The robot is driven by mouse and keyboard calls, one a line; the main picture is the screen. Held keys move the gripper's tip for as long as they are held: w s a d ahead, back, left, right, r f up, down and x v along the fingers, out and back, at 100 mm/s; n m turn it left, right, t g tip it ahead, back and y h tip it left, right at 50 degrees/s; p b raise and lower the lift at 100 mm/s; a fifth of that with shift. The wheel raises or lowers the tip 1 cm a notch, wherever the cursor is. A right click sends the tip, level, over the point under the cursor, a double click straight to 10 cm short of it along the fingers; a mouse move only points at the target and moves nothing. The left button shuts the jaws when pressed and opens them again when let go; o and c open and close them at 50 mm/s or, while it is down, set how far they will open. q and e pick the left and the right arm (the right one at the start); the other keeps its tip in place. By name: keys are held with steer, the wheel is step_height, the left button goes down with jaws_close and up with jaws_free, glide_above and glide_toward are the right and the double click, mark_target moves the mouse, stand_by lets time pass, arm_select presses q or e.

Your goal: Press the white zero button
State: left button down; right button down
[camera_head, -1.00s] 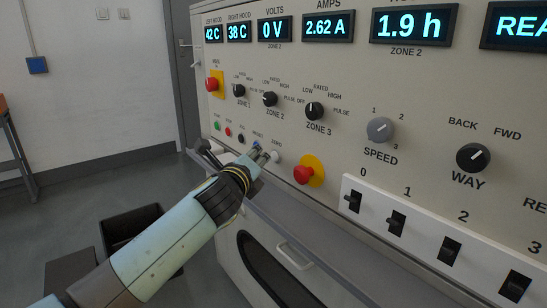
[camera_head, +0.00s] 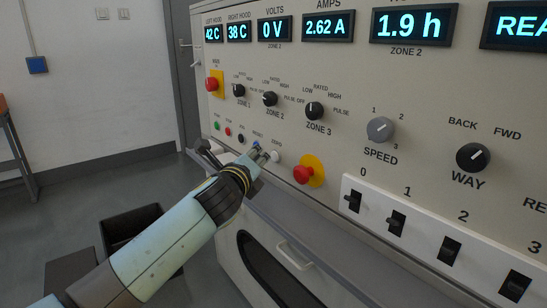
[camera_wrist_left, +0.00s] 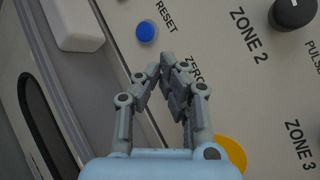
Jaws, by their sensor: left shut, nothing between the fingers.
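The white zero button (camera_head: 275,157) shows at the lower edge of the control panel, just right of my left fingertips in the head view. In the left wrist view it is hidden behind the fingers, beside the partly covered ZERO label. My left gripper (camera_head: 261,153) is shut and empty, its tips close to the panel by the button. I cannot tell whether they touch it. It also shows in the left wrist view (camera_wrist_left: 172,75). My right gripper is not in view.
The blue reset button (camera_wrist_left: 146,31) lies close to the left fingertips. A red mushroom button (camera_head: 303,174) on a yellow plate is to the right. Knobs sit above, and a white switch strip (camera_head: 380,195) is lower right. A grey handle (camera_head: 294,254) is below.

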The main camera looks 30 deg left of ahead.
arm_select(q)
steer(key=shift+w, duration=0.1)
steer(key=shift+w+d, duration=0.15)
steer(key=shift+w, duration=0.15)
steer(key=shift+w+d, duration=0.15)
steer(key=shift+w, duration=0.2)
stand_by(0.8)
stand_by(0.4)
steer(key=shift+s+a+p, duration=0.3)
steer(key=shift+s+p, duration=0.05)
steer(key=shift+s, duration=0.35)
steer(key=shift+s, duration=0.1)
steer(key=s, duration=0.1)
steer(key=s+a, duration=0.1)
steer(key=s, duration=0.1)
steer(key=s+a, duration=0.1)
steer(key=shift+s, duration=0.25)
